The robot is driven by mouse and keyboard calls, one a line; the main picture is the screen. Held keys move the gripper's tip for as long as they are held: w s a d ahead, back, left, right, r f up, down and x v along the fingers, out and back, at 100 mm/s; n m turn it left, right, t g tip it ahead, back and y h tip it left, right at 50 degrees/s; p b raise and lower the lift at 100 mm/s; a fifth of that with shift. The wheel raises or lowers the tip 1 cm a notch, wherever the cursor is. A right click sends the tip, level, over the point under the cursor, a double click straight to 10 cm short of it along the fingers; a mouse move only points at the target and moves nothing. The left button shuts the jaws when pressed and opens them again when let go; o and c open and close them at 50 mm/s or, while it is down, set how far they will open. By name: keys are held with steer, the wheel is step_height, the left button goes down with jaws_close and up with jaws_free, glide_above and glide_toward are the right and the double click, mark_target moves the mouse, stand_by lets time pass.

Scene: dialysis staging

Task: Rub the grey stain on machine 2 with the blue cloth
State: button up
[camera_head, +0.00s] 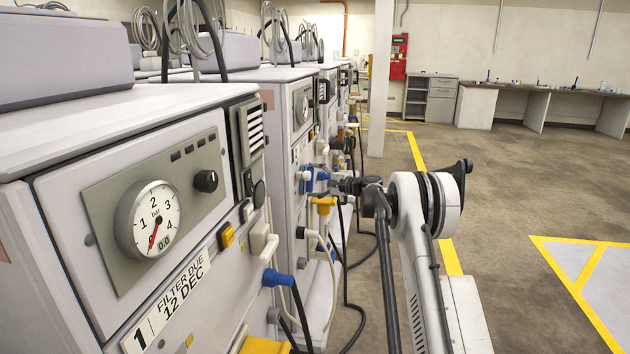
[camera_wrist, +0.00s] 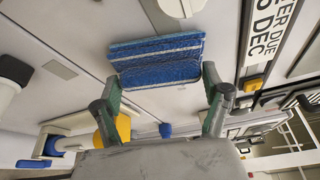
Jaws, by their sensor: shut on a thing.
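The blue cloth (camera_wrist: 155,62) shows in the wrist view as a folded, ribbed pad. My gripper (camera_wrist: 161,80) is shut on it, with one finger at each side, and the cloth lies over or very near a pale machine panel. I cannot tell whether it touches. In the head view my gripper (camera_head: 335,184) is at the front of machine 2 (camera_head: 285,105), the second machine along the row; the cloth is hard to make out there. A small grey rectangular patch (camera_wrist: 60,69) shows on the panel; I cannot tell if it is the stain.
Machine 1 (camera_head: 75,150), with its gauge (camera_head: 149,219) and label, fills the near left. Hoses and blue and yellow connectors stick out of the machine fronts. A yellow part (camera_wrist: 122,126) is beside one finger in the wrist view. The floor (camera_head: 520,195) at right is open.

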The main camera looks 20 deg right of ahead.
mark_target(305, 183)
steer(key=shift+s+a, duration=1.25)
steer(key=shift+s, duration=0.15)
steer(key=s+d, duration=0.3)
steer(key=d, duration=0.2)
steer(key=shift+s+b, duration=0.3)
steer(key=shift+s+d, duration=0.1)
steer(key=shift+d, duration=0.1)
steer(key=shift+s+d, duration=0.8)
steer(key=shift+d, duration=0.25)
steer(key=shift+r, duration=0.15)
